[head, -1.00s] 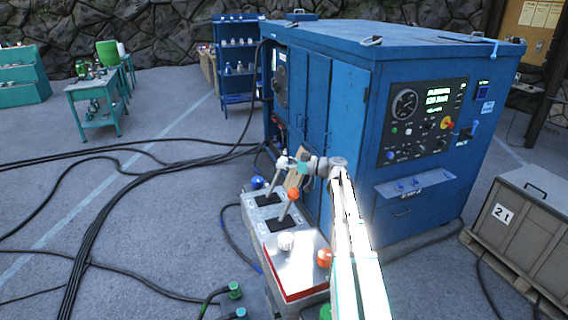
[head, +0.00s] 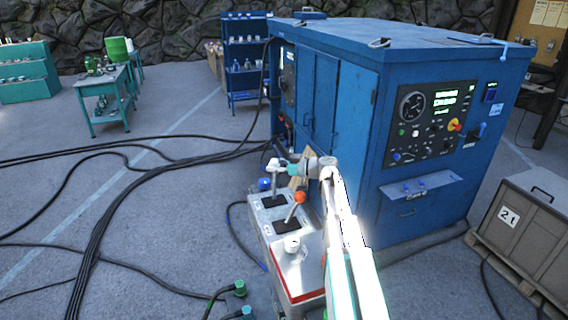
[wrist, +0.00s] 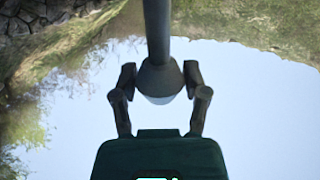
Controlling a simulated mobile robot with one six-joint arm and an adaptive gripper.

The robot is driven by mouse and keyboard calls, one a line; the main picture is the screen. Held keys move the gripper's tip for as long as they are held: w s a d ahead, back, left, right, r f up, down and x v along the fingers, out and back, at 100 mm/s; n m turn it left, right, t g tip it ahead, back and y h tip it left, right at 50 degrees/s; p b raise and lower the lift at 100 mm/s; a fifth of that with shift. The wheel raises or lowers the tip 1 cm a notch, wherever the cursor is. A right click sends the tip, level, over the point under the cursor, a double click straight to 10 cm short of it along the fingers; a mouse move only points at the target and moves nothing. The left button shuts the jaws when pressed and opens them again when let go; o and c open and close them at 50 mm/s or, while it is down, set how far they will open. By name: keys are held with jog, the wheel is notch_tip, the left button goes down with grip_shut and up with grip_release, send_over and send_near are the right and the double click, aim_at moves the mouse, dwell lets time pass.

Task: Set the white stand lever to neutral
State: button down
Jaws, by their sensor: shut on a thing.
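The white-topped lever (head: 274,187) rises from the far slot of the grey control stand (head: 255,224) and looks close to upright. My gripper (head: 278,166) is at its top end. In the wrist view my gripper (wrist: 159,80) has a finger on each side of the lever's pale, tapered knob (wrist: 160,92), with the dark shaft (wrist: 157,30) running up the picture. The fingers are shut on the knob. The knob is mostly covered in the head view. A second lever with an orange knob (head: 299,197) stands in the nearer slot, leaning right.
A blue knob (head: 264,184) is at the far end. The blue cabinet (head: 350,110) stands close on the right. Black cables (head: 95,235) cross the floor on the left.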

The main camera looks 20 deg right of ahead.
jog(key=shift+a, duration=0.15)
jog(key=shift+c, duration=0.6)
grip_release()
